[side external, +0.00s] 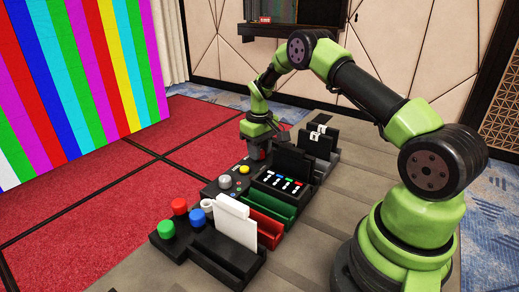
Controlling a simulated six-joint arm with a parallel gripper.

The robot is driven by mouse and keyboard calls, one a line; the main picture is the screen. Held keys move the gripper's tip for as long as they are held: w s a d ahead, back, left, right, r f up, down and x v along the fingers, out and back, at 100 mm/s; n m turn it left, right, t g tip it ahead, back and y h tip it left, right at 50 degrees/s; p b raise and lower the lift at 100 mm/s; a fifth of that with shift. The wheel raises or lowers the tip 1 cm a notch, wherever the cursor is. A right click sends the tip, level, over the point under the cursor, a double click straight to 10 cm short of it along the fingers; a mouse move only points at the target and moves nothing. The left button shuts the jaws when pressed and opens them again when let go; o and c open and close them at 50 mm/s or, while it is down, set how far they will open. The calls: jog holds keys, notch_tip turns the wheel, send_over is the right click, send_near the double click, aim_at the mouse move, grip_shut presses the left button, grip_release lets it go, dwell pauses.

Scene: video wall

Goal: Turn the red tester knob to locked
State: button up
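My gripper (257,146) points down at the far end of the black tester panel (211,190). A small red part, likely the red tester knob (257,155), shows right under the fingers. The fingers are dark and small here, so I cannot tell whether they are open, touching the red part or closed around it. The knob's pointer and any locked marking are too small to read. Another red knob (179,206) stands at the near end beside a green knob (167,229) and a blue knob (197,216).
A grey knob (225,182) and yellow button (244,169) sit on the panel. A white card (237,221), green tray (272,205), red tray (268,228) and upright black holders (292,160) stand close by. A colour-bar video wall (80,75) is at left.

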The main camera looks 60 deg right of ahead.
jog(key=shift+c, duration=1)
jog(key=shift+m, duration=0.3)
jog(key=m, duration=0.3)
jog(key=shift+m, duration=0.3)
jog(key=m, duration=0.9)
jog(key=shift+m, duration=2.3)
